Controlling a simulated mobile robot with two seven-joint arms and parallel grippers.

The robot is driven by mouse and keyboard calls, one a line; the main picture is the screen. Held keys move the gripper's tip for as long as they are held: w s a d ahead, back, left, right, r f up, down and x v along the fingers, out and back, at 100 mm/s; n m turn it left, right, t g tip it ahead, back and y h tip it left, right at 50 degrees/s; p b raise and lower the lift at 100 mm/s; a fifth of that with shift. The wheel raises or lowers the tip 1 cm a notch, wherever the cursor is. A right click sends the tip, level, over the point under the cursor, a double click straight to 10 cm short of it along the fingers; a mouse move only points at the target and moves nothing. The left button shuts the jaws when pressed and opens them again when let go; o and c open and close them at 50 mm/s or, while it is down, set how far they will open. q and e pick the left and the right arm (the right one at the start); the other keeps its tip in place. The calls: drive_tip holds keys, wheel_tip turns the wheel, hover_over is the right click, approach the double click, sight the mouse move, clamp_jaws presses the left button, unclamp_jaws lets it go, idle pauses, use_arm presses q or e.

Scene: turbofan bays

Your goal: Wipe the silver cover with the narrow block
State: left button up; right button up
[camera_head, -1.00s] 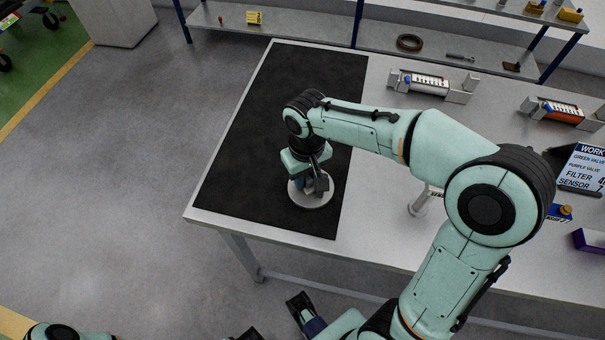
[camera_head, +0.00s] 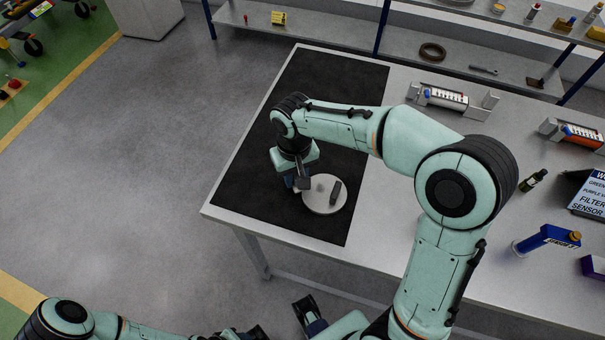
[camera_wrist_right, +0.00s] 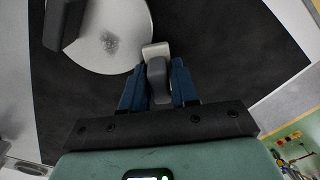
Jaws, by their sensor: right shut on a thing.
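The silver cover (camera_head: 325,203) is a flat round disc lying on the black mat. It shows in the right wrist view too (camera_wrist_right: 125,22), with a grey speckled smudge (camera_wrist_right: 110,42) on its face. A dark bar (camera_head: 336,192) stands out on its right part. My right gripper (camera_head: 297,184) is at the cover's left edge, its blue fingers shut on the narrow block (camera_wrist_right: 157,75), which has a grey grip and a paler base. The base overlaps the cover's rim in the wrist view; I cannot tell whether it touches.
The black mat (camera_head: 335,80) is otherwise bare, left on the white table (camera_head: 385,200). To the right are a white-framed cylinder (camera_head: 440,97), an orange one (camera_head: 580,135), a blue device (camera_head: 547,239), a small dark bottle (camera_head: 533,180) and a sign (camera_head: 588,193).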

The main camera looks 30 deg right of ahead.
drive_tip(key=shift+s, duration=0.1)
use_arm(q)
drive_tip(key=shift+w+r+p, duration=0.3)
drive_tip(key=shift+r+p, duration=0.4)
drive_tip(key=shift+r, duration=0.1)
drive_tip(key=shift+w+r+p, duration=0.35)
drive_tip(key=shift+r+p, duration=0.4)
drive_tip(key=shift+w+r+p, duration=0.3)
drive_tip(key=shift+r+p, duration=0.4)
drive_tip(key=shift+r, duration=0.1)
use_arm(e)
drive_tip(key=shift+r, duration=3)
drive_tip(key=shift+r, duration=0.2)
drive_tip(key=shift+r+p, duration=1)
drive_tip(key=shift+r, duration=0.4)
use_arm(q)
drive_tip(key=shift+w+r, duration=0.35)
drive_tip(key=shift+r, duration=0.25)
drive_tip(key=shift+w+r, duration=0.35)
drive_tip(key=shift+r, duration=0.2)
use_arm(e)
drive_tip(key=shift+f, duration=0.1)
use_arm(q)
drive_tip(key=shift+s, duration=0.1)
use_arm(e)
drive_tip(key=shift+d, duration=0.1)
